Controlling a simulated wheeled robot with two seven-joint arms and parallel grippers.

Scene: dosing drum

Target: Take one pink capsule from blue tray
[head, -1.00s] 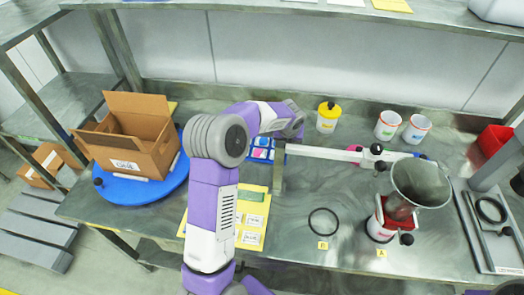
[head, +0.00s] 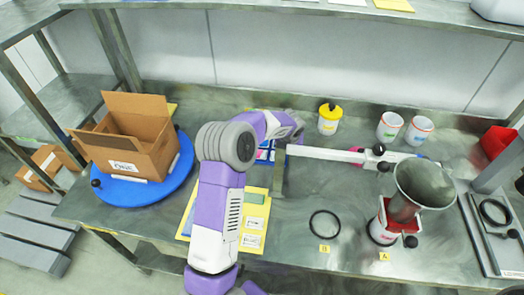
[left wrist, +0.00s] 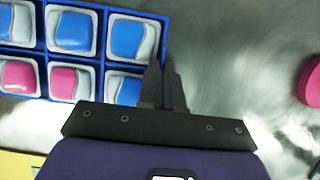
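The blue tray (left wrist: 101,52) fills the upper left of the left wrist view, with square compartments. Two pink capsules (left wrist: 68,81) lie in its lower row; the other visible capsules, such as one (left wrist: 128,38) at the upper right, are blue. In the head view the tray (head: 266,151) is mostly hidden behind my left arm. My left gripper (left wrist: 162,68) has its fingers together, with nothing visible between them. My right gripper is not in view.
A pink round object (left wrist: 312,82) is farther right. A steel funnel (head: 422,185), a black ring (head: 325,224), a yellow-lidded jar (head: 329,121) and a cardboard box (head: 130,150) stand around the table.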

